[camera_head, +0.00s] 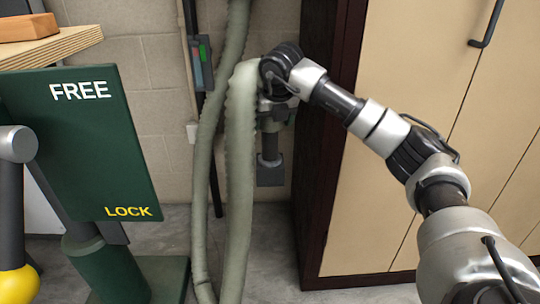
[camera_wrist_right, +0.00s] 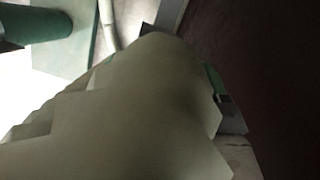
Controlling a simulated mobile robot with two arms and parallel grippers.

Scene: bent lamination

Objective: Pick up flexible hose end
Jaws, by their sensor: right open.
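The flexible hose (camera_head: 241,150) is grey-green and ribbed. In the head view one length of it rises to a bent top beside my right gripper (camera_head: 263,76). My right gripper is open at this upper part; its fingers are mostly hidden, and I cannot tell whether they touch the hose. In the right wrist view the pale hose (camera_wrist_right: 135,105) fills most of the picture, close to the camera, and the fingers cannot be made out. Which part is the hose's very end is not clear. My left gripper is not in view.
A dark fitting (camera_head: 269,172) sits low behind my right gripper. A tan cabinet (camera_head: 420,130) with a dark side stands close on the right. A green panel (camera_head: 85,145) marked FREE and LOCK stands on the left under a wooden worktop (camera_head: 50,48).

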